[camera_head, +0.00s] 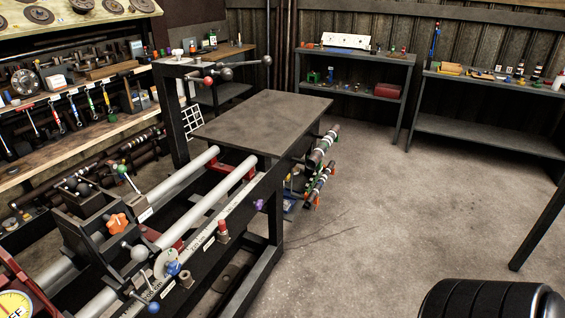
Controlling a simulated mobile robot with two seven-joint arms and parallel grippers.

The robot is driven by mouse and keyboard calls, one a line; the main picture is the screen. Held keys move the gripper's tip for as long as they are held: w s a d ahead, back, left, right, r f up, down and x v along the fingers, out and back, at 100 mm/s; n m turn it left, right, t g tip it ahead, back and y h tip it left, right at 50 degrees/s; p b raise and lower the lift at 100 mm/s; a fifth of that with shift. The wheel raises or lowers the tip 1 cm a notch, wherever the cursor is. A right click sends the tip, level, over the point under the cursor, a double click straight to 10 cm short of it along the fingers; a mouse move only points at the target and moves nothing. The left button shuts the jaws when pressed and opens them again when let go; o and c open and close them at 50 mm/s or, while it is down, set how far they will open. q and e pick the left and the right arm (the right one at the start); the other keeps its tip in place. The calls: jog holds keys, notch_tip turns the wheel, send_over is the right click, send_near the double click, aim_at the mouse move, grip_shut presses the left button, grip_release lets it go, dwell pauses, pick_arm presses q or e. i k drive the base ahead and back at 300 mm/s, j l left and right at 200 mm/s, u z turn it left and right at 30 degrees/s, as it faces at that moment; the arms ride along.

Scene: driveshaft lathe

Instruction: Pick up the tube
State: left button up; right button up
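Two dark tube-like shafts with coloured bands and end pieces stick out at the far right end of the lathe. The upper tube (322,148) has white bands and lies at a slant. The lower tube (319,185) has green and orange pieces on it. Their near ends are partly hidden by the lathe frame (262,205). I cannot tell which of them the task means. More dark shafts (90,172) lie on the low rack at the left. Neither of my grippers shows in the head view.
A bare dark tabletop (265,120) is at the lathe's far end. Silver rails (190,212) run along the lathe. Shelves with small parts (355,55) stand at the back. A black ribbed object (485,300) fills the lower right corner. The concrete floor (420,200) is mostly clear.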

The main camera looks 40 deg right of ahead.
aim_at(312, 162)
jog(key=l, duration=2.6)
jog(key=l+u, duration=0.15)
jog(key=l, duration=2.5)
